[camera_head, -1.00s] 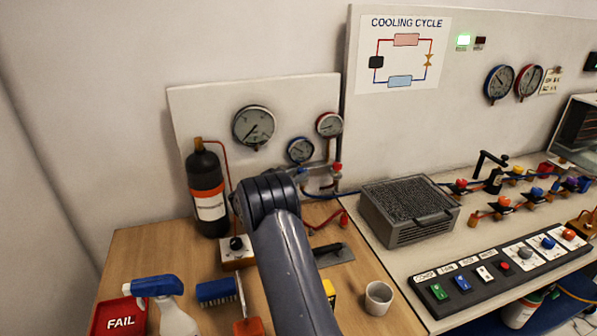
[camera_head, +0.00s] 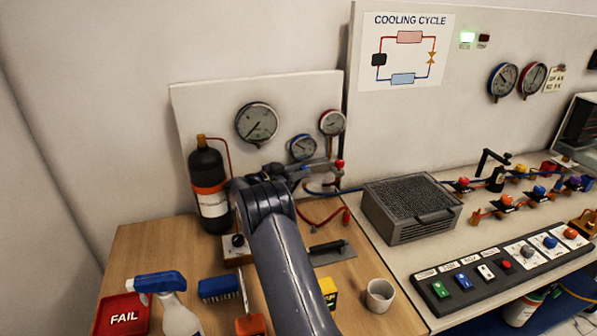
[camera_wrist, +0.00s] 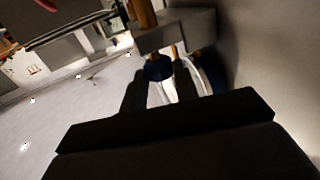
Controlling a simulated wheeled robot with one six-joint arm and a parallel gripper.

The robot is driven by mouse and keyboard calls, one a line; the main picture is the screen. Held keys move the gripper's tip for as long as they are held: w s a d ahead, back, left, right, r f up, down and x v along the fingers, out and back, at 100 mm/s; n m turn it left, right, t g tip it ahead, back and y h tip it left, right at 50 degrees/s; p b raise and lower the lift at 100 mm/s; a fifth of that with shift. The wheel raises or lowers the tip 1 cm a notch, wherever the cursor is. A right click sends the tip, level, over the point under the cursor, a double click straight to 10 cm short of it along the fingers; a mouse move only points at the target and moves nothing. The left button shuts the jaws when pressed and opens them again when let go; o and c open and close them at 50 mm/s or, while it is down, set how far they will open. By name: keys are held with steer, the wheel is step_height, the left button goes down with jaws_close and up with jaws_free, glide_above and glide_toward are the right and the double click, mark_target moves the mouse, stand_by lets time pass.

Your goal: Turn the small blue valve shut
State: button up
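The small blue valve (camera_wrist: 158,69) shows in the wrist view as a dark blue knob under a grey block, between the tips of my gripper (camera_wrist: 160,80). The two dark fingers stand apart, one on each side of it. I cannot tell whether they touch it. In the head view my gripper (camera_head: 291,171) reaches the left end of the manifold (camera_head: 318,167) on the upright board, below the small blue-rimmed gauge (camera_head: 302,147). My wrist and gripper hide most of the valve there.
A red knob (camera_head: 340,164) sits at the manifold's right end, under a red-rimmed gauge (camera_head: 332,122). A black bottle (camera_head: 208,168) stands left of my arm. Red hose (camera_head: 328,218), a trowel-like tool (camera_head: 333,252) and a white cup (camera_head: 380,295) are on the bench.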

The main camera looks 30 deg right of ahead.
steer(key=o, duration=0.5)
steer(key=a+b, duration=0.2)
steer(key=a, duration=0.8)
steer(key=shift+s+a, duration=0.15)
steer(key=shift+a, duration=0.2)
steer(key=shift+r, duration=0.1)
